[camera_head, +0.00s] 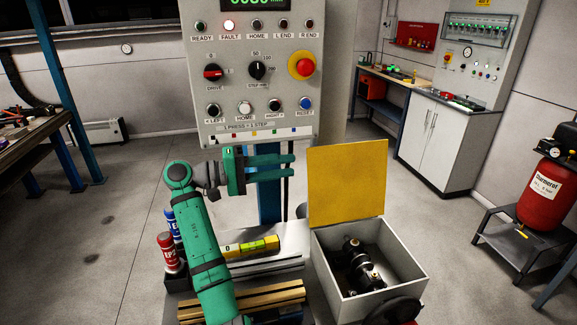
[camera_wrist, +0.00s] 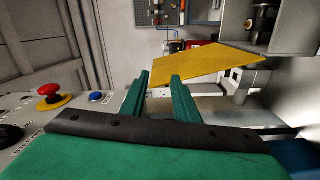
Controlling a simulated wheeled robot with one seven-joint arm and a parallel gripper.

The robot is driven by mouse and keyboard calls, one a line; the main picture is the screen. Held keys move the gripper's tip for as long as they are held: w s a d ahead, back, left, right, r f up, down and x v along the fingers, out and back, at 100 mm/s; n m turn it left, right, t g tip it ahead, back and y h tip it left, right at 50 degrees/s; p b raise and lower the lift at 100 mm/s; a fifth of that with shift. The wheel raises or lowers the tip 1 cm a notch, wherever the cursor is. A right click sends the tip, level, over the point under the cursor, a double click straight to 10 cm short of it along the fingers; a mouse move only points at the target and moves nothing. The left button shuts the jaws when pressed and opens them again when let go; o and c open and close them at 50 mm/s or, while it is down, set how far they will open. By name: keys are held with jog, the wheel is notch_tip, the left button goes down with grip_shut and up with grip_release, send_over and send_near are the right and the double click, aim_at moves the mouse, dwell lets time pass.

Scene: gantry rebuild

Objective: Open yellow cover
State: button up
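The yellow cover (camera_head: 346,182) stands raised, roughly upright, at the back edge of a grey box (camera_head: 385,297). The box is open at the top, and a dark and silver mechanical part (camera_head: 362,265) lies inside. My green gripper (camera_head: 292,166) is to the left of the cover, near its upper edge, with its fingers pointing right. The fingers are parallel with a clear gap between them and nothing in it. In the wrist view the yellow cover (camera_wrist: 208,66) lies beyond the fingertips (camera_wrist: 160,76); no contact is visible.
A control panel (camera_head: 255,75) with a lit FAULT lamp, knobs and a red stop button stands just behind my gripper. A yellow level (camera_head: 250,247) and spray cans (camera_head: 169,252) are left of the box. Open floor lies right of the box.

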jog(key=shift+v, duration=0.8)
jog(key=shift+c, duration=0.3)
